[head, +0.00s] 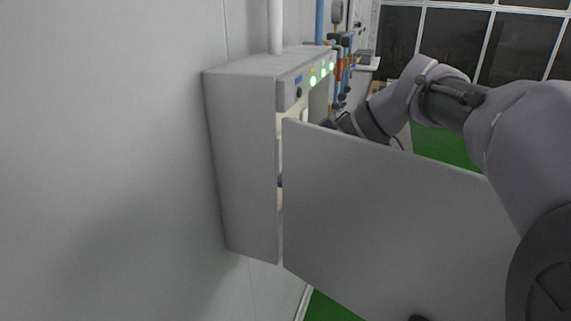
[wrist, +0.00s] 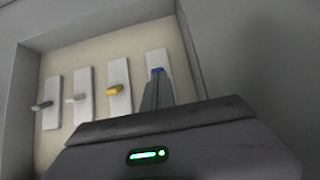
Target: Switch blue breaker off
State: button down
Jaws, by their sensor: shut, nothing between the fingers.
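In the wrist view, the blue breaker (wrist: 158,70) is the rightmost in a row of breakers on a beige panel. Only a small blue part of its lever shows above my gripper's fingertips; the rest is hidden behind them. My gripper (wrist: 157,78) is shut and empty, its narrow fingers pointing at the blue lever. They overlap it in the picture; I cannot tell whether they touch it. In the head view, my arm reaches into the grey breaker box (head: 243,160) behind its open door (head: 385,220), which hides the fingers and most of the panel.
Left of the blue breaker are a yellow lever (wrist: 115,90), a light grey lever (wrist: 76,98) and a dark grey lever (wrist: 42,106), each on a white plate. The box walls close in around the panel. Green lamps (head: 322,72) glow on the box's upper front.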

dwell(0.4)
jog(key=shift+r+p, duration=0.5)
jog(key=shift+r, duration=0.2)
jog(key=shift+f, duration=0.15)
